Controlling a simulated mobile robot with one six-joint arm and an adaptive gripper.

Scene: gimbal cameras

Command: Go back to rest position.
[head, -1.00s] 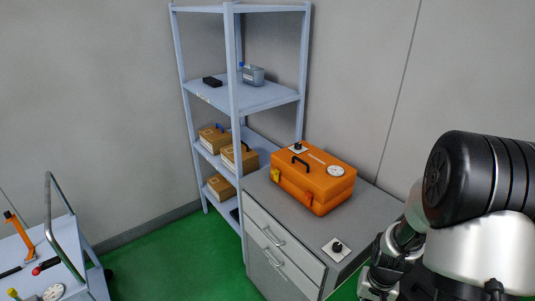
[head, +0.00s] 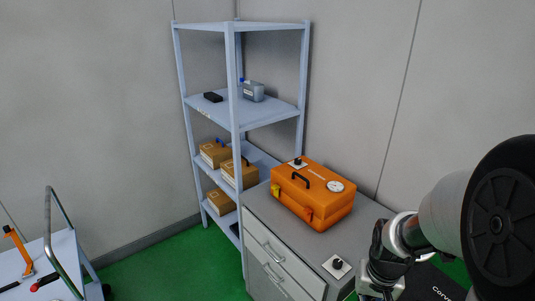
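My arm fills the lower right of the head view, with its large black joint nearest the camera. The lower part of the arm hangs down beside the right end of the grey cabinet (head: 351,244). My gripper's fingertips cannot be made out, so I cannot tell whether it is open or shut or holds anything.
An orange case (head: 313,194) sits on the cabinet, with a small white plate with a black knob (head: 337,266) near the front. A shelf unit (head: 236,120) holds boxes. A trolley (head: 64,258) stands at the lower left. Green floor (head: 165,268) between is clear.

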